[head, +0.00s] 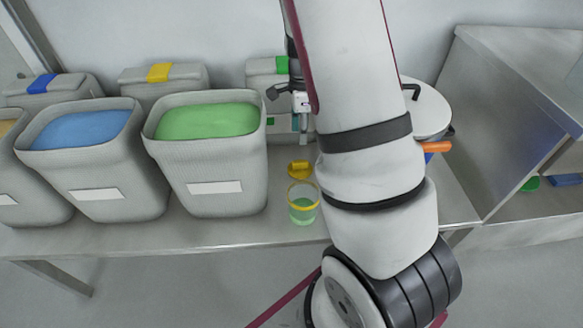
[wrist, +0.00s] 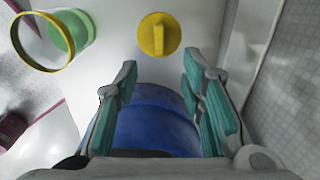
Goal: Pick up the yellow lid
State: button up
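The yellow lid (head: 300,169) is a round disc with a raised grip bar. It lies flat on the bench behind the clear jar (head: 303,207), which has a yellow rim and green contents. In the wrist view the lid (wrist: 159,34) is at the top centre, beyond the fingertips and apart from them, in line with the gap. The jar (wrist: 62,35) shows at upper left. My gripper (wrist: 158,75) is open, its teal-padded fingers spread. A blue rounded thing (wrist: 155,122) shows between and below the fingers; I cannot tell whether they touch it.
Grey bins with green (head: 208,121) and blue (head: 82,130) contents stand left of the jar. Lidded bins stand behind them. An orange handle (head: 436,147) and a white round-topped item (head: 430,110) are right of my arm. A metal cabinet (head: 520,110) bounds the right.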

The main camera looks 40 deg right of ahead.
aim_at(300, 162)
notch_tip(300, 162, down, 12)
jog(key=b, duration=0.5)
jog(key=shift+f, duration=0.25)
grip_shut()
